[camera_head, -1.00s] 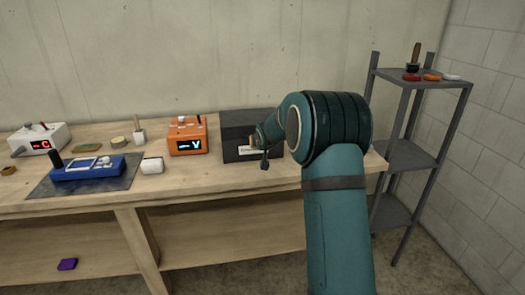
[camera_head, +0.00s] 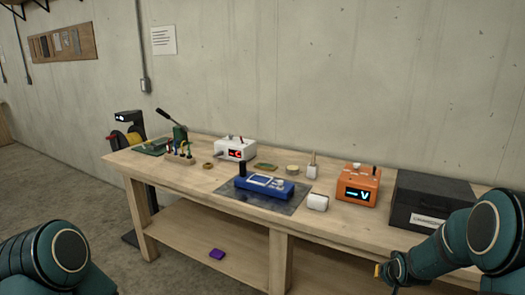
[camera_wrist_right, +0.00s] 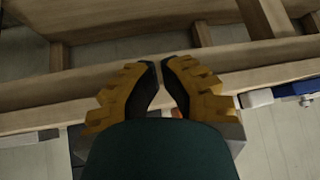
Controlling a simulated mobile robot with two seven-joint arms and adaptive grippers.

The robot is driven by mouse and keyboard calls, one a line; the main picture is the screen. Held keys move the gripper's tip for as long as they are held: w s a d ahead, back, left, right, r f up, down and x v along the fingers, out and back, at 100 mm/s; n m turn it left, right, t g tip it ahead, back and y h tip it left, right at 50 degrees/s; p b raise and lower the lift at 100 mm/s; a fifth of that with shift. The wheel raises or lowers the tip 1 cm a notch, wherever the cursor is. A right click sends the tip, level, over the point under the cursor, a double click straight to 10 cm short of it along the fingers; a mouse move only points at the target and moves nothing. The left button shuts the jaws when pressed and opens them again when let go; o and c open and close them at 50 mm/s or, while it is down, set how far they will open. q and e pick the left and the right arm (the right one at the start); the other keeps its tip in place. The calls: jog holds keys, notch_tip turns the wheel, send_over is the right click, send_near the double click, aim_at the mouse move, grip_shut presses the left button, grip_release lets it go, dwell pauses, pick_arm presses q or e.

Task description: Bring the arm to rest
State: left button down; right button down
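My right arm comes in at the lower right of the head view. Its gripper (camera_head: 384,272) is in front of the bench's right part, low beside the dark box. In the right wrist view its yellow fingers with dark pads (camera_wrist_right: 161,72) converge, their tips almost together, with only a slim gap and nothing held. My left arm (camera_head: 62,250) shows as a teal joint in the lower left corner of the head view. The left gripper is out of view.
The wooden bench (camera_head: 150,172) holds a blue device (camera_head: 264,187) on a dark mat, an orange meter (camera_head: 358,186), a white unit (camera_head: 235,149) and a dark box (camera_head: 432,199). A purple item (camera_head: 217,254) lies on the lower shelf. Open floor is at left.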

jog(key=s+a+f+n+g+y, duration=0.1)
jog(key=s+a+f+y, duration=0.1)
jog(key=s+a+f, duration=0.55)
jog(key=s+a+f+n+g+y, duration=0.15)
jog(key=s+a+f, duration=0.3)
jog(key=a, duration=0.55)
jog(key=s+a+f+g+y, duration=0.2)
jog(key=s+a+f+g, duration=0.1)
jog(key=s+a, duration=0.9)
jog(key=shift+s+f, duration=0.45)
jog(key=shift+s, duration=0.05)
jog(key=shift+n, duration=0.25)
